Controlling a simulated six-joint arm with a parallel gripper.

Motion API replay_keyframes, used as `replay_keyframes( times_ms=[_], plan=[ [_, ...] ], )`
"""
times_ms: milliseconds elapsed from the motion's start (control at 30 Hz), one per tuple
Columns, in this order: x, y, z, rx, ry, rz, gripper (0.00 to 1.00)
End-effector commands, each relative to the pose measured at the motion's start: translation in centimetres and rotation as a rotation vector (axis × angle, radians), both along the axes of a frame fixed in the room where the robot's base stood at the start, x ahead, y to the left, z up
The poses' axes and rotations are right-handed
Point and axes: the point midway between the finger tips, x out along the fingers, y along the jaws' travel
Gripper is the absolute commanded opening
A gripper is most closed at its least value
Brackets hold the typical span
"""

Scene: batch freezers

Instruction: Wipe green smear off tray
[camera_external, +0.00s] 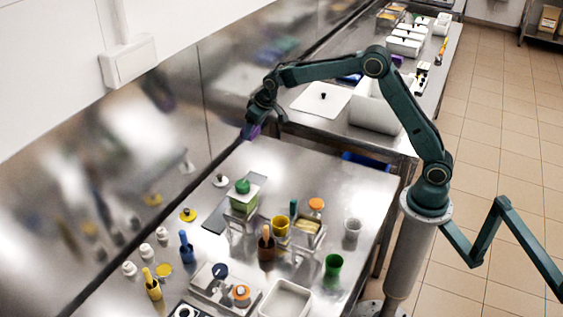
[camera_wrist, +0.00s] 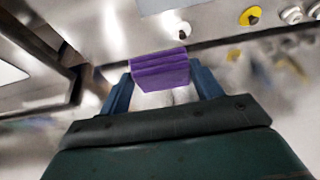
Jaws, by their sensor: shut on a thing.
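My gripper (camera_external: 254,128) is shut on a purple block, a sponge or folded cloth (camera_wrist: 160,70), which sits between the two blue fingers in the wrist view. In the outside view the purple block (camera_external: 252,132) shows at the end of the arm, above the far left edge of the steel table, near the wall. I cannot tell for sure which piece is the task's tray. A shallow pale tray (camera_external: 284,305) lies at the near edge, and a flat grey plate (camera_external: 217,217) lies mid-table. I cannot make out a green smear on either.
The steel table (camera_external: 300,170) holds a green-lidded container (camera_external: 243,194), a yellow cup (camera_external: 280,226), a green cup (camera_external: 333,264) and several bottles. The shiny wall (camera_external: 150,130) stands close on the left. A second table holds a white bin (camera_external: 373,110). The table's far part is clear.

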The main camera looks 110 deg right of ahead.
Motion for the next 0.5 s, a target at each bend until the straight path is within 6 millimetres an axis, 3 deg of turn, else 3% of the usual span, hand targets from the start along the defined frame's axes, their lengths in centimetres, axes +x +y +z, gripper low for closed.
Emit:
replay_keyframes(
  times_ms=[67, 100, 200, 500],
  plan=[
    [0.0, 0.0, 0.0, 0.000, 0.000, 0.000, 0.42],
    [0.0, 0.0, 0.0, 0.000, 0.000, 0.000, 0.61],
    [0.0, 0.0, 0.0, 0.000, 0.000, 0.000, 0.47],
    [0.3, 0.1, -1.1, 0.002, 0.010, 0.060, 0.46]
  ],
)
